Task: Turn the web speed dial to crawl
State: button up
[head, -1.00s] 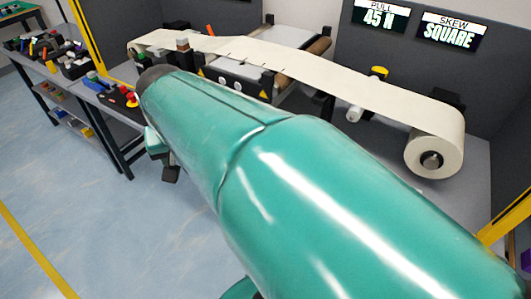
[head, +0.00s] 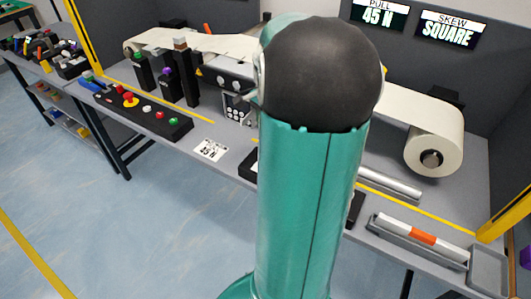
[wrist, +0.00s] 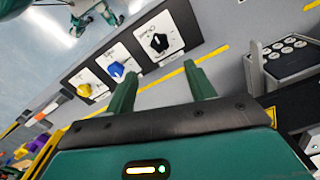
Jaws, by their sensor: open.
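A dark panel with three dials shows in the wrist view. It has a black dial (wrist: 160,43) on a white plate, a blue dial (wrist: 118,71) on a white plate, and a yellow dial (wrist: 84,90). The plate lettering is too small to read, so I cannot tell which is the web speed dial or its setting. My gripper (wrist: 160,70) is open and empty, its two green fingers apart, below the black and blue dials in the picture. I see no contact with a dial. In the head view my arm hides the gripper and most of the panel.
The paper web roll (head: 434,145) stands at the right of the bench. A button box (head: 135,103) with a red-and-yellow stop button sits at the left. A tray holding a white and orange roller (head: 424,238) lies at the front right. Dark posts (head: 186,72) stand near the web.

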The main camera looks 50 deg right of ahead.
notch_tip(320, 180, down, 12)
jog(key=shift+r, duration=0.2)
jog(key=c, duration=1)
jog(key=shift+o, duration=0.2)
jog(key=shift+n, duration=0.3)
jog(key=n, duration=0.4)
jog(key=shift+r, duration=0.1)
jog(key=shift+n, duration=2.1)
jog(key=o, duration=1)
jog(key=shift+c, duration=0.2)
